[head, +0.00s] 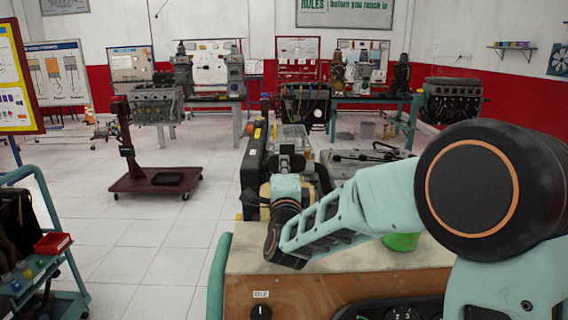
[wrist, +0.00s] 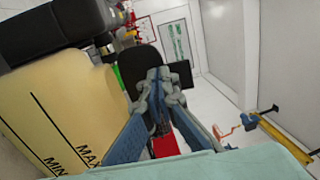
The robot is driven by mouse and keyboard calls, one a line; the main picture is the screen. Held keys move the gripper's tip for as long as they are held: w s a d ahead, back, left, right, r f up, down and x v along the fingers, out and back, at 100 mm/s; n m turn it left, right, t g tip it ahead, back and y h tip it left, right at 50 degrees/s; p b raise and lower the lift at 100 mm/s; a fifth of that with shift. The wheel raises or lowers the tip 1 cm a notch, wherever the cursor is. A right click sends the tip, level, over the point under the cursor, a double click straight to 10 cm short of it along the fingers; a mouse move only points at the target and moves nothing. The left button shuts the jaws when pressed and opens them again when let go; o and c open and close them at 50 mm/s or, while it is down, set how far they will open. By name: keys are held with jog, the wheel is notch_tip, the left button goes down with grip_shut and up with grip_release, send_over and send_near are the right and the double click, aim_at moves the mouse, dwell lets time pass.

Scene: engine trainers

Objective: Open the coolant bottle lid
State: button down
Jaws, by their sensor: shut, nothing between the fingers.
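The coolant bottle (wrist: 55,100) is a pale yellow tank with MAX and MIN marks, filling the left of the wrist view. It also shows partly in the head view (head: 265,190), behind my wrist. My gripper (wrist: 160,76) is shut and empty, with its fingertips to the right of the bottle's body. In the head view my gripper (head: 291,154) points away over the engine trainer. A dark rounded shape (wrist: 138,62) lies behind the fingertips; I cannot tell whether it is the bottle's lid or whether the fingers touch it.
A long black box (head: 253,165) stands left of the gripper, close to the bottle. A green container (head: 402,242) sits on the trainer's bench top (head: 340,262), beneath my arm. A red stand (head: 130,150) is farther left on open tiled floor.

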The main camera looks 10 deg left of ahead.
jog(key=shift+w+r+g+h+p, duration=0.15)
jog(key=shift+r+g+h+p, duration=0.15)
jog(key=shift+p, duration=0.25)
jog(key=shift+w+a+r+g+p, duration=0.2)
jog(key=shift+w+g+p, duration=0.35)
jog(key=shift+g+p, duration=0.35)
jog(key=shift+w+a+r+g+p, duration=0.15)
jog(key=shift+w+g+p, duration=0.4)
jog(key=shift+p, duration=0.5)
jog(key=shift+s+d, duration=0.1)
jog(key=shift+s, duration=0.05)
